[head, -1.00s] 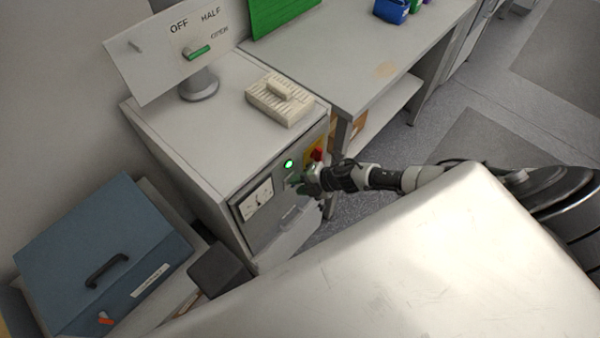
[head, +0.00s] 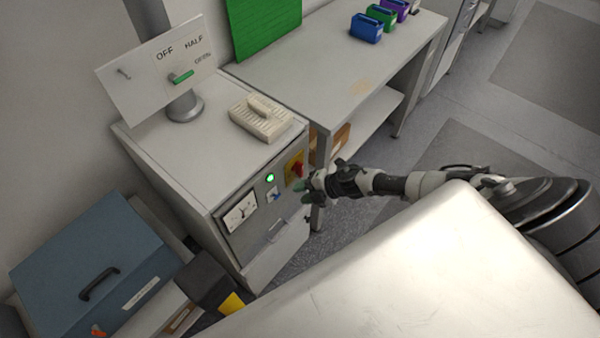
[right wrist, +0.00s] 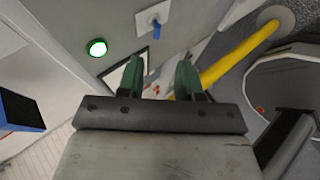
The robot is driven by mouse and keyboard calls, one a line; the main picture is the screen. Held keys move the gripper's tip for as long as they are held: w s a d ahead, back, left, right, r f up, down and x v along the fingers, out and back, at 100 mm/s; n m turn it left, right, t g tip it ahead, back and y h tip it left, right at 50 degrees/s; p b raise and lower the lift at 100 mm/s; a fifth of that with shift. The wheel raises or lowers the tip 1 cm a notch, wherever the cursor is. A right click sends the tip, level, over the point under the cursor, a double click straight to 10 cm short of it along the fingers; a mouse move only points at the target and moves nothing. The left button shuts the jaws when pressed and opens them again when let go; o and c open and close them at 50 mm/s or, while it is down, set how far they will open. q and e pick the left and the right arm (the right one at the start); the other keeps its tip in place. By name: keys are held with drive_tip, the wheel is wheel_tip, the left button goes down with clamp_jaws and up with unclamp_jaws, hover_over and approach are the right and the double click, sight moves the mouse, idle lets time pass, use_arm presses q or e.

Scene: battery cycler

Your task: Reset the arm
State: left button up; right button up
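My right gripper (head: 310,188) is in front of the grey cabinet's control panel (head: 238,243), apart from it. In the right wrist view its two green fingertips (right wrist: 160,80) stand apart with nothing between them. Near it on the panel are a lit green lamp (head: 270,177), a blue toggle switch (head: 275,196) and a red rotary switch on a yellow plate (head: 295,168). The lamp (right wrist: 97,48) and blue switch (right wrist: 156,30) also show in the right wrist view. My left gripper is not in view.
A blue case (head: 85,265) with a black handle stands at the lower left. A beige slotted block (head: 262,119) and a sign board (head: 155,70) are on the cabinet top. A bench (head: 330,75) carries coloured bins. Open floor (head: 450,100) lies right of the bench.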

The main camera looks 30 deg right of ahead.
drive_tip(key=s+f+m+h+b, duration=0.3)
drive_tip(key=s+f+m, duration=0.4)
drive_tip(key=f, duration=0.5)
drive_tip(key=s+f+m+h+b, duration=0.35)
drive_tip(key=s+f+m, duration=0.3)
drive_tip(key=f, duration=0.45)
drive_tip(key=s+a+f+m+g+b, duration=0.1)
drive_tip(key=s+f, duration=0.3)
drive_tip(key=s, duration=0.4)
drive_tip(key=s+a+f+m+g+h+b, duration=0.1)
drive_tip(key=s+f+m+g, duration=0.2)
drive_tip(key=s, duration=0.6)
drive_tip(key=s+a+f+m+g+b, duration=0.2)
drive_tip(key=s+f+m, duration=0.2)
drive_tip(key=s, duration=0.5)
drive_tip(key=shift+s+f, duration=0.15)
drive_tip(key=shift+f, duration=0.4)
